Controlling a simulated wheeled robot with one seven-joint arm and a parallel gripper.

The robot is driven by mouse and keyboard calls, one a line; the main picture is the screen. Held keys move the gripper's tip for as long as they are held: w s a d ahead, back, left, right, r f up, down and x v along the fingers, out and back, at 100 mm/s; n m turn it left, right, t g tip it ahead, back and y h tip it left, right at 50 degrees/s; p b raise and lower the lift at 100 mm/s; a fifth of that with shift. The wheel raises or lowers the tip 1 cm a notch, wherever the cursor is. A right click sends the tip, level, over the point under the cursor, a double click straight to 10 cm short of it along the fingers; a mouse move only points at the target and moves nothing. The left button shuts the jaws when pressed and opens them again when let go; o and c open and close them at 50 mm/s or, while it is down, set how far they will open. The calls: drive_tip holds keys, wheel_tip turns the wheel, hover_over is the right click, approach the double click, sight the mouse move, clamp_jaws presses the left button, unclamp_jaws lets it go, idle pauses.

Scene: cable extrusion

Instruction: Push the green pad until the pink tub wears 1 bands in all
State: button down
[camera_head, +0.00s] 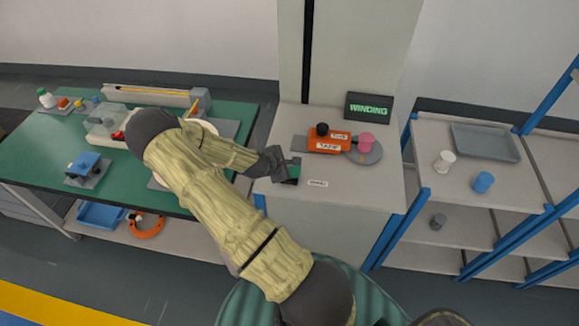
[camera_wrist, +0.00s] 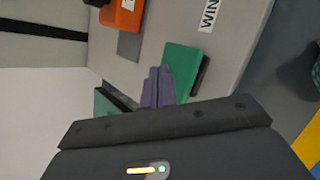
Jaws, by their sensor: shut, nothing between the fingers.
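The green pad (camera_head: 294,171) sits on a dark base on the pale bench, and it also shows in the wrist view (camera_wrist: 184,70). My gripper (camera_head: 284,178) is shut and empty at the pad. In the wrist view its purple fingertips (camera_wrist: 159,74) are right beside the pad's edge; I cannot tell whether they touch it. The pink tub (camera_head: 366,143) stands on a grey round plate (camera_head: 370,158) right of the orange machine (camera_head: 318,142). It is too small to tell whether it wears a band. A dark display (camera_head: 369,107) reads "WINDING" in green.
A white label (camera_head: 317,184) lies right of the pad. A shelf (camera_head: 490,183) at the right holds a white cup (camera_head: 444,161), a blue cup (camera_head: 483,182) and a grey tray (camera_head: 486,142). A green table (camera_head: 40,150) with several devices stands at the left.

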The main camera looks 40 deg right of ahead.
drive_tip(key=shift+r, duration=0.15)
drive_tip(key=shift+r+p, duration=1.95)
drive_tip(key=shift+r, duration=0.6)
drive_tip(key=shift+f, duration=0.1)
drive_tip(key=shift+s+a+m+y, duration=0.1)
drive_tip(key=shift+a+m+y, duration=0.25)
drive_tip(key=shift+a, duration=0.2)
drive_tip(key=s+a+r+m+y, duration=0.2)
drive_tip(key=s+a+r+m, duration=0.1)
drive_tip(key=a+r, duration=0.4)
drive_tip(key=s+a+r+m+y, duration=0.3)
drive_tip(key=a+r, duration=0.4)
drive_tip(key=a, duration=0.3)
drive_tip(key=s+a+r+m+y, duration=0.3)
drive_tip(key=s+a+r+m, duration=0.2)
drive_tip(key=a, duration=0.4)
drive_tip(key=shift+s+a+r, duration=0.3)
drive_tip(key=shift+s+r, duration=0.35)
drive_tip(key=shift+r, duration=0.3)
